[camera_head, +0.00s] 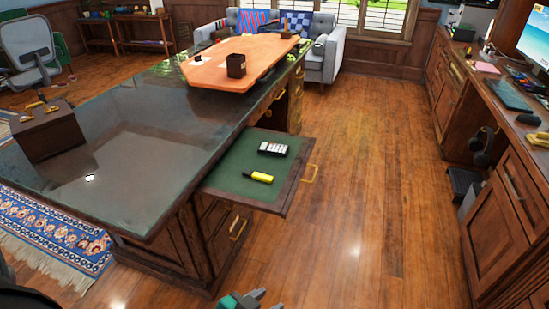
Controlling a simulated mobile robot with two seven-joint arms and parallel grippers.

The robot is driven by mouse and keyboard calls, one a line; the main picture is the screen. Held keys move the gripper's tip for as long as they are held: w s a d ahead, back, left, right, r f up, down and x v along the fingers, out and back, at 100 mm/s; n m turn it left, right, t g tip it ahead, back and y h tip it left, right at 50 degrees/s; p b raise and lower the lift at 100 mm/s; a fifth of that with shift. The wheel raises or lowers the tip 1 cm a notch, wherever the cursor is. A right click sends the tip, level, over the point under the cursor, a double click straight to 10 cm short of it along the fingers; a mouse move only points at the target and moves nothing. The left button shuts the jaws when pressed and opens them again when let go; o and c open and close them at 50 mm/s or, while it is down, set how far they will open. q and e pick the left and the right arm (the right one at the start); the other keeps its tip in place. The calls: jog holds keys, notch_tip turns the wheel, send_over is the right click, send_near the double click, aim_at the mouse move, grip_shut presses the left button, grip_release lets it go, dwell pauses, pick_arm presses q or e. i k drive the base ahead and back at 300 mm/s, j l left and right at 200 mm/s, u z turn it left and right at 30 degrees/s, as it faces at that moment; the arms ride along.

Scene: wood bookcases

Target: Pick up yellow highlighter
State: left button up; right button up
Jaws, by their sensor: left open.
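The yellow highlighter (262,178) lies flat on the green surface of a pulled-out desk board (226,180), with a dark end towards the left. My left gripper (268,298) shows only partly at the bottom edge, with a teal part and grey fingers. It is open, apart from the highlighter and nearer to me than the board. My right gripper is not in view.
A black and white handheld device (273,148) lies behind the highlighter on the board. A large desk (140,130) with a dark glossy top carries a dark box (48,132) and an orange panel with a dark cup (236,66). Open wood floor (370,190) lies to the right, before a side cabinet (495,210).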

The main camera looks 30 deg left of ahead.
aim_at(248, 173)
jog(key=i, duration=2.8)
jog(key=i+u, duration=0.35)
jog(key=i+l+u, duration=0.3)
jog(key=i, duration=0.2)
jog(key=u, duration=3.35)
